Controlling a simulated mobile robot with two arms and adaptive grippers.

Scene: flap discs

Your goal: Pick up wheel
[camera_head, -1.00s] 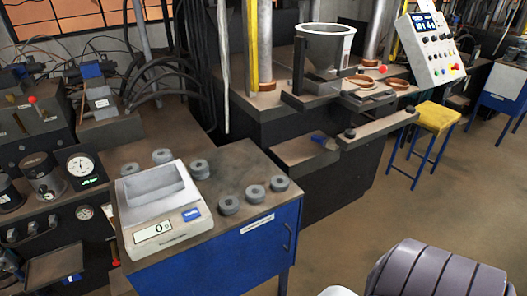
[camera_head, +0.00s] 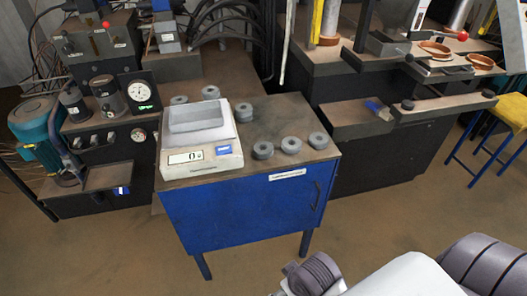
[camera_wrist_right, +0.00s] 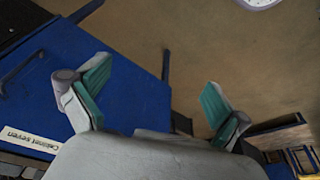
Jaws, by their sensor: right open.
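Several grey wheels, thick discs with a centre hole, lie on the brown top of a blue cabinet (camera_head: 250,215) in the head view. Three stand in a row near the front right: a left one (camera_head: 263,150), a middle one (camera_head: 291,145) and a right one (camera_head: 318,140). Others lie behind: one beside the scale (camera_head: 244,112) and two at the back (camera_head: 211,92) (camera_head: 179,100). My right gripper (camera_wrist_right: 155,90) is open and empty in the right wrist view, with the blue cabinet on its left. No wheel shows in that view. My left gripper is not in view.
A white scale (camera_head: 203,140) takes up the cabinet's left part. A dark machine (camera_head: 390,165) with a protruding shelf stands behind to the right, beside a yellow stool (camera_head: 510,108). Gauges and a teal motor (camera_head: 38,135) are at left. The floor before the cabinet is clear.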

